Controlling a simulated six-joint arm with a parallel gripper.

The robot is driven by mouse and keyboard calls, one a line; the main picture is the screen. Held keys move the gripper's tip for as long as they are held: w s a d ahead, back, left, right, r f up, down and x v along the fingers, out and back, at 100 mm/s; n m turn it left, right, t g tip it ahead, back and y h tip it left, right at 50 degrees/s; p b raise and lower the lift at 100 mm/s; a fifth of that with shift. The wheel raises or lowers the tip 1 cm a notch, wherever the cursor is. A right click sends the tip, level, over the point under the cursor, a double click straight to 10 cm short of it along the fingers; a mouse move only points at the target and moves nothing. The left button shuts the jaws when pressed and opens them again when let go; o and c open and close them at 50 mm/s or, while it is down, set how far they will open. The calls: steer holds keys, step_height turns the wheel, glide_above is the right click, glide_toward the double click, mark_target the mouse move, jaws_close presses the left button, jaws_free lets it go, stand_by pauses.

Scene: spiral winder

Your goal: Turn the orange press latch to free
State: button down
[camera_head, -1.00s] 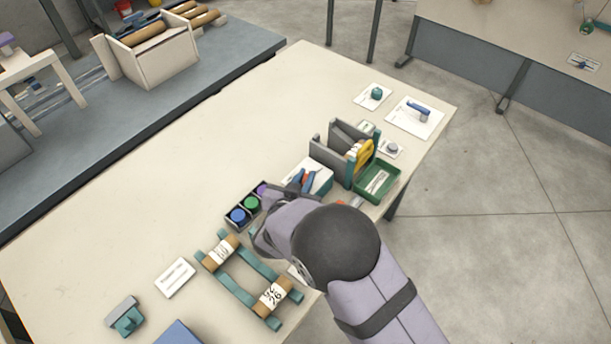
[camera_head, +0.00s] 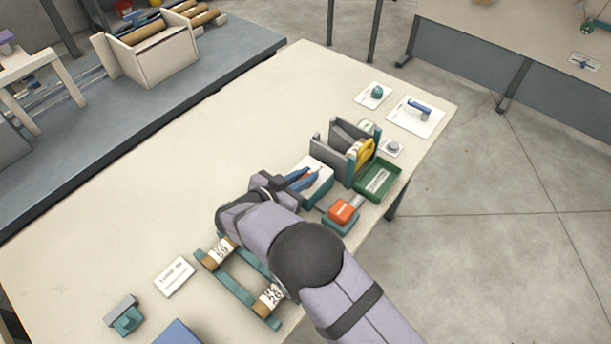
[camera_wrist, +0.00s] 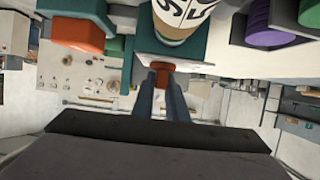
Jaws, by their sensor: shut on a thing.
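My gripper (camera_head: 303,180) is at the white-topped teal block (camera_head: 322,188), left of the grey upright plates. Its two blue fingers come in from the left, low over the block's top. In the wrist view the fingers (camera_wrist: 162,92) are closed on a small orange-red piece, the press latch (camera_wrist: 162,77), which lies against a teal body (camera_wrist: 165,55). In the head view only a bit of red shows between the fingers, so the latch's angle is hard to tell.
A larger orange block (camera_head: 343,211) on a teal base stands near the table edge, beside my arm. Grey plates (camera_head: 328,157) with a yellow part and a green tray (camera_head: 377,180) stand to the right. A teal rack (camera_head: 236,290) holds labelled rolls below my arm.

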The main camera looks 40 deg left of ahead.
steer(key=shift+w+r, duration=0.1)
steer(key=shift+r, duration=0.05)
steer(key=c, duration=1.8)
jaws_free()
steer(key=shift+o, duration=0.2)
steer(key=shift+s, duration=0.55)
steer(key=b+v, duration=0.2)
steer(key=v, duration=0.4)
steer(key=shift+r, duration=0.2)
steer(key=shift+s, duration=0.1)
